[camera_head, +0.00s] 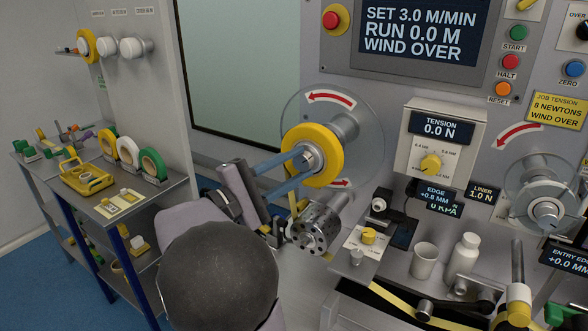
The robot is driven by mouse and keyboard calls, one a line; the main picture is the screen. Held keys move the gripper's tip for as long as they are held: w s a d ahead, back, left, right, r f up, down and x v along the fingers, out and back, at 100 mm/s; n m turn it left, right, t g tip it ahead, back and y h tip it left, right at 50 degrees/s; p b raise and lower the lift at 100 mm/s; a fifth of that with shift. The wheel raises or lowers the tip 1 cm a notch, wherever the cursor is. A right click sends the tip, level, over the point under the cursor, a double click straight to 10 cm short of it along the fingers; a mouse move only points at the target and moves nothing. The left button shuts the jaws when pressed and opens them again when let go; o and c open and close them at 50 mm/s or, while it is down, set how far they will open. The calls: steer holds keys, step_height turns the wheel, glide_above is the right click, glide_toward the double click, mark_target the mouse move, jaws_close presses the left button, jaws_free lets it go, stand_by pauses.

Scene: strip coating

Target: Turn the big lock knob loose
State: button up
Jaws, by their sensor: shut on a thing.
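A grey metal lock knob (308,158) sits at the centre of a yellow roll (325,140), on a spindle with a clear disc (358,105) behind it. My gripper (303,163) reaches in from the lower left with two blue fingers. The fingers are shut on the lock knob, one above and one below its middle. The fingers and the knob's shaded face partly hide each other, so any knob marking cannot be read. Another metal knob (547,213) is on the right-hand spindle, apart from my gripper.
A drilled metal cylinder (312,232) stands out just below the yellow roll, close to my wrist. A white cup (424,257) and a white bottle (465,255) stand on the ledge at right. A bench (150,205) with rolls is at left.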

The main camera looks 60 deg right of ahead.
steer(key=shift+f+n+h, duration=0.1)
steer(key=shift+n+h, duration=0.2)
steer(key=shift+n, duration=0.5)
steer(key=o, duration=1)
steer(key=shift+o, duration=0.2)
steer(key=shift+a, duration=0.1)
steer(key=b+v, duration=0.1)
steer(key=v, duration=0.6)
steer(key=shift+b, duration=0.4)
steer(key=shift+a, duration=0.1)
